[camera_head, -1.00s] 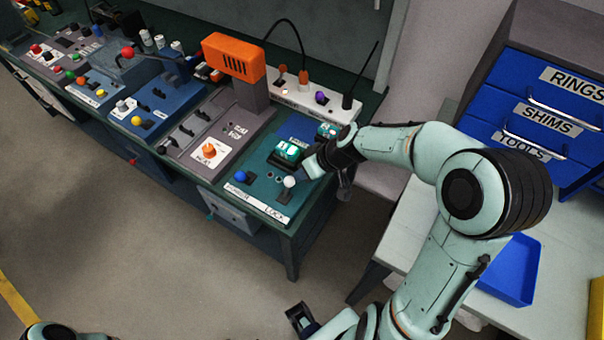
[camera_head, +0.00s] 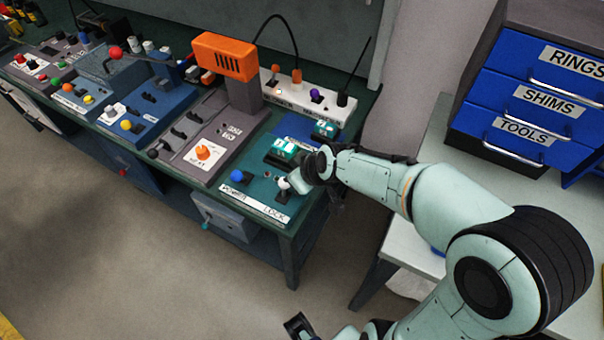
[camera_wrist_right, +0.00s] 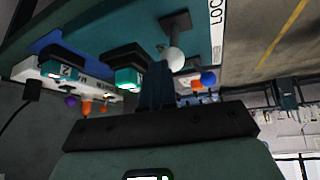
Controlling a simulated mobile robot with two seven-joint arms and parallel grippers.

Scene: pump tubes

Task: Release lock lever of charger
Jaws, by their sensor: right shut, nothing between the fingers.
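The charger is a teal panel (camera_head: 262,190) at the near right end of the bench, with POWER and LOCK labels along its front edge. Its lock lever has a white ball knob (camera_head: 284,184) on a short black base, above the LOCK label. The knob also shows in the right wrist view (camera_wrist_right: 173,58), just beside my fingertips. My right gripper (camera_head: 296,184) is shut and empty, right up against the knob's right side in the head view. I cannot tell whether it touches.
A blue knob (camera_head: 237,176) is left of the lever. Green-lit battery packs (camera_head: 281,152) stand right behind it. An orange-headed device (camera_head: 225,55) and a white power strip (camera_head: 305,98) are farther back. Blue drawers (camera_head: 535,110) stand at the right.

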